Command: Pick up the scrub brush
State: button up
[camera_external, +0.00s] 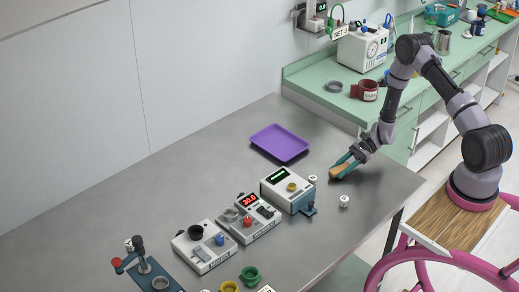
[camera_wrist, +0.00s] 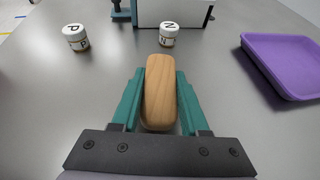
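The scrub brush (camera_wrist: 160,90) shows as a long, rounded light-wood block in the wrist view; its bristles are hidden. It lies lengthwise between the teal fingers of my gripper (camera_wrist: 160,72), its far end reaching past the fingertips. One finger runs close along each side; I cannot tell whether they touch the wood. In the external view my gripper (camera_external: 346,166) is low over the right part of the metal table, with the brush (camera_external: 340,170) between its fingers. Whether the brush rests on the table or is slightly raised is unclear.
A purple tray (camera_external: 280,143) lies behind and left of the brush. A white device with a green display (camera_external: 288,190) stands to its left. Two small white lettered jars (camera_wrist: 169,34) (camera_wrist: 75,38) stand nearby. Bare metal table (camera_external: 380,186) lies to the right.

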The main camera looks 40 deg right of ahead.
grip_shut()
